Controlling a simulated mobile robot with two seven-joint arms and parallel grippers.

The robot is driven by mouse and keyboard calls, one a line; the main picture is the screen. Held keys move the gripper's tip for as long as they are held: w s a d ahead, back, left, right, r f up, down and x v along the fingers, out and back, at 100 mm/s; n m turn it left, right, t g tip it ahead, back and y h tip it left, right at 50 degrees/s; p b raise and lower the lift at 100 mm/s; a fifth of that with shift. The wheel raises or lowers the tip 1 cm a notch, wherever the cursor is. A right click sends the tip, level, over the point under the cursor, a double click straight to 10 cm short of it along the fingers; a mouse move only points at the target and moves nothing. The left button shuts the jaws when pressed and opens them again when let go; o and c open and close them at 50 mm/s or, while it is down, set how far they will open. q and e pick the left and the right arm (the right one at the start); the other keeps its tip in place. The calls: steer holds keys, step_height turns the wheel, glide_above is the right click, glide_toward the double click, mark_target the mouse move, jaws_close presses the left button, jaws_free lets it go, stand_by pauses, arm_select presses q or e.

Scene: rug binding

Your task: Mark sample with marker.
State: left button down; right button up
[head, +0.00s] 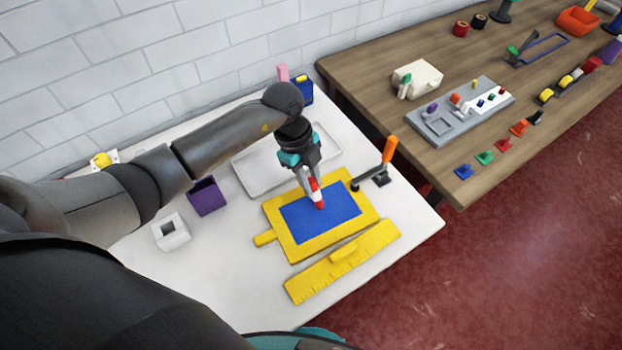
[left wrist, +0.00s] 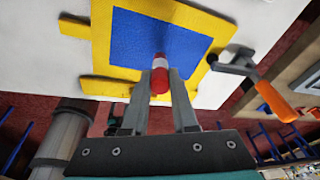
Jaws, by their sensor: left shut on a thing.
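The sample looks like a blue rectangle (head: 312,219) lying in a yellow frame (head: 281,238) on the white table. My left gripper (head: 313,190) is over the right half of the blue sample, shut on a red and white marker (head: 317,193). The marker points down, and its lower end is at or just above the blue surface; I cannot tell if it touches. In the left wrist view the marker (left wrist: 160,76) sits between the two fingers, with the blue sample (left wrist: 145,42) beyond. My right gripper is not in view.
A yellow ruler-like bar (head: 345,262) lies in front of the frame. An orange-handled clamp (head: 388,150) stands at the frame's right corner. A purple box (head: 206,196), a white square holder (head: 171,232) and a pale tray (head: 262,176) are on the table. A wooden table (head: 440,175) stands to the right.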

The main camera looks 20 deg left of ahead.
arm_select(q)
steer(key=shift+f+b, duration=0.35)
steer(key=shift+f, duration=0.2)
stand_by(0.4)
stand_by(1.5)
step_height(320, 180, up, 7)
steer(key=p, duration=0.7)
steer(key=shift+p, duration=0.4)
